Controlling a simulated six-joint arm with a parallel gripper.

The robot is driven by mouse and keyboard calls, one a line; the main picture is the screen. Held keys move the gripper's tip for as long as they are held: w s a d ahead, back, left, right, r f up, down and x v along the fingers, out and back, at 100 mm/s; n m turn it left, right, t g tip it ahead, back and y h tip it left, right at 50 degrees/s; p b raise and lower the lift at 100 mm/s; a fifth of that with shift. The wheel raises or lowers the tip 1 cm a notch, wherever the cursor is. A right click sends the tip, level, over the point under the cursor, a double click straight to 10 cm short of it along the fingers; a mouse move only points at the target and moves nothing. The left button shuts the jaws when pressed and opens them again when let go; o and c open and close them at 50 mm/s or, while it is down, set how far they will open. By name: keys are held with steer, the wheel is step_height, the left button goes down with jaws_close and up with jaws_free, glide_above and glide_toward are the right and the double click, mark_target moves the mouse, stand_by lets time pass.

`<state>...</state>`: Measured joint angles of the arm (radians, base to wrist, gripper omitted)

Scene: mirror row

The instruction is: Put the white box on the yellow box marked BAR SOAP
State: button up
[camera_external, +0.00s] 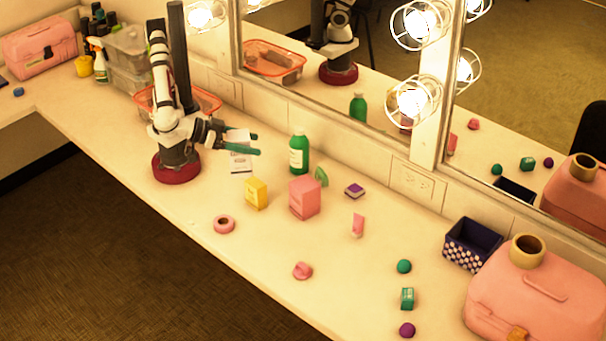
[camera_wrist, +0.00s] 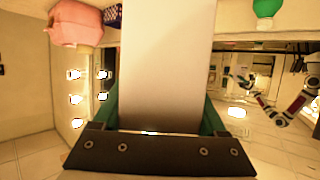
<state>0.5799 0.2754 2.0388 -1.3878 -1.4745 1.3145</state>
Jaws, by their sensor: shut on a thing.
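In the wrist view, the white box (camera_wrist: 168,60) fills the middle, with a green finger on each side. The yellow box (camera_external: 256,194) stands upright on the counter, in front of and slightly right of my gripper in the external view. Its lettering is too small to read. The white box is apart from it. The wrist view does not show the yellow box.
A pink box (camera_external: 305,198) stands just right of the yellow box. A green bottle (camera_external: 299,153) stands right of my gripper. A pink tape roll (camera_external: 224,224) lies near the front edge.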

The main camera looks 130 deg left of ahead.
steer(key=s+f+n+g+y, duration=0.2)
steer(key=s+n+g, duration=0.1)
steer(key=s, duration=0.7)
steer(key=s+f+x, duration=0.1)
steer(key=f+x, duration=0.1)
steer(key=x, duration=1)
steer(key=shift+w+a+f, duration=0.1)
steer(key=shift+a+f, duration=0.05)
steer(key=shift+f, duration=1)
steer(key=shift+w+a+f, duration=0.1)
steer(key=shift+f, duration=1)
steer(key=shift+f, duration=0.1)
